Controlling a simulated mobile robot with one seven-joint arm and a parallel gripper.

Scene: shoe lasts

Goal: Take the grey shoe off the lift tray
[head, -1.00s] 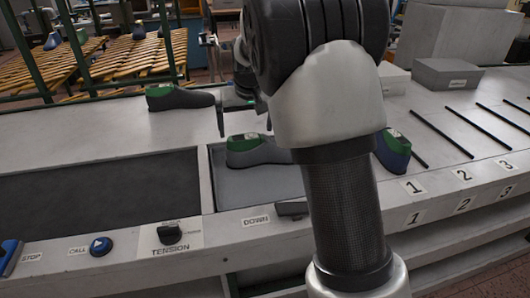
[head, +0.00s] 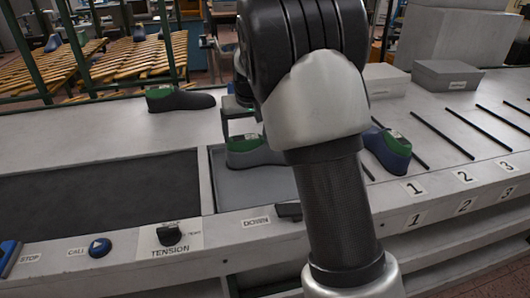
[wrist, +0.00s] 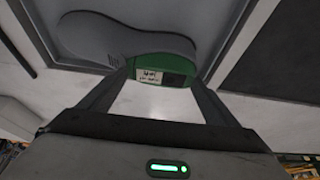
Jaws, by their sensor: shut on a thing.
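The grey shoe (head: 265,157), with a green top block, sits on the lift tray (head: 245,190), toe pointing right and partly hidden by my arm. In the wrist view the grey shoe (wrist: 115,37) shows its green block with a white label. My gripper (wrist: 160,84) has one finger at each end of that green block and is shut on it. In the head view my gripper (head: 241,137) is at the shoe's green end, largely hidden behind my arm. The shoe appears to rest on the tray still.
A dark grey shoe with a green top (head: 182,99) stands behind the tray on the bench. A blue shoe (head: 387,152) stands to the right, close to my arm, near the black-barred numbered lanes. Grey boxes (head: 447,75) stand at the back right. A dark belt (head: 100,190) lies left.

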